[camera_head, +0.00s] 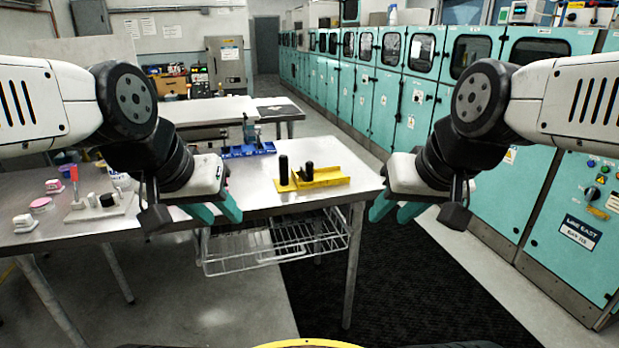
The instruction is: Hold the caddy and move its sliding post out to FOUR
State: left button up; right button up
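A yellow caddy (330,177) sits on the metal table near its right end. It carries a tall black post (283,169) at its left end and another black post (309,172) near its middle, with a small dark part beside it. Any lettering on it, such as FOUR, is too small to read. My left gripper (218,211) is left of the caddy, near the table's front edge, with its teal fingers apart and empty. My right gripper (396,210) is right of the caddy, past the table's right edge, also with fingers apart and empty. Neither touches the caddy.
A blue fixture (248,150) stands behind the caddy. A pale board (98,207) with small parts lies at the table's left, near a pink disc (41,204). A wire rack (275,243) hangs under the table. Teal cabinets (470,140) line the right.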

aim_at(308, 171)
jog(key=i+l+u, duration=0.25)
jog(key=i+l, duration=0.15)
jog(key=i+l+u, duration=0.3)
jog(key=i+l, duration=0.25)
